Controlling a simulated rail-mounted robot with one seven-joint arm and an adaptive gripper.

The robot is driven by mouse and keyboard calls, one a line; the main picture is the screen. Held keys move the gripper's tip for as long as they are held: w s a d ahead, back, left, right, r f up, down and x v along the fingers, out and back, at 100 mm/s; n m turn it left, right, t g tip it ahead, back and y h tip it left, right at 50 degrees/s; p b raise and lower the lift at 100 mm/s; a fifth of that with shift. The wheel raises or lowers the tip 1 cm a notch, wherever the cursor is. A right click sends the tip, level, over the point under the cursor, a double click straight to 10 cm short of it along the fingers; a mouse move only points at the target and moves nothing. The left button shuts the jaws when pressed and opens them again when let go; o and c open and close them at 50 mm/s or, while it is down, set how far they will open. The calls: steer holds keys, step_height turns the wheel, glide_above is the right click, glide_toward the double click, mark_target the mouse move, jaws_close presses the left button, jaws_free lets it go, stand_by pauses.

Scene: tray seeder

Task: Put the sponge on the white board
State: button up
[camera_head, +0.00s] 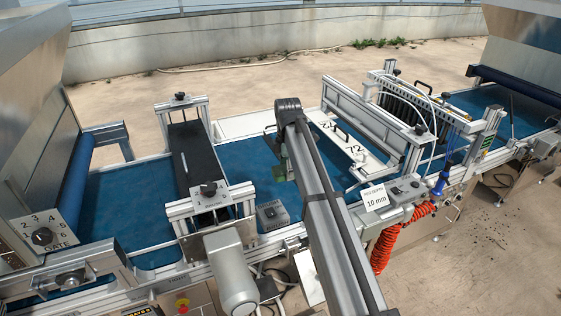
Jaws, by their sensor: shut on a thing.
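My gripper (279,153) hangs beyond the end of my arm, over the blue belt, and is mostly hidden behind the arm. It is shut on a small greenish thing (279,172), which looks like the sponge; only a sliver of it shows. A plain white board (243,124) lies across the far side of the belt, behind and left of my gripper; its right end passes behind my arm. A white plate with the numbers 24 and 72 (357,152) is to the right of my arm. The gap between the sponge and the belt cannot be judged.
The blue belt (130,205) runs left to right between metal rails. A dark roller unit (195,155) stands left of my arm, and a metal frame with hoses (400,110) stands right. Hoppers flank both ends. A grey motor (232,275) and a red coiled hose (385,245) are in front.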

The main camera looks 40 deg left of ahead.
steer(key=s+d+p, duration=0.1)
steer(key=s+d, duration=0.4)
steer(key=d, duration=0.5)
steer(key=s+d+p, duration=0.2)
steer(key=s+d, duration=0.3)
steer(key=d, duration=0.6)
steer(key=shift+s+d, duration=0.15)
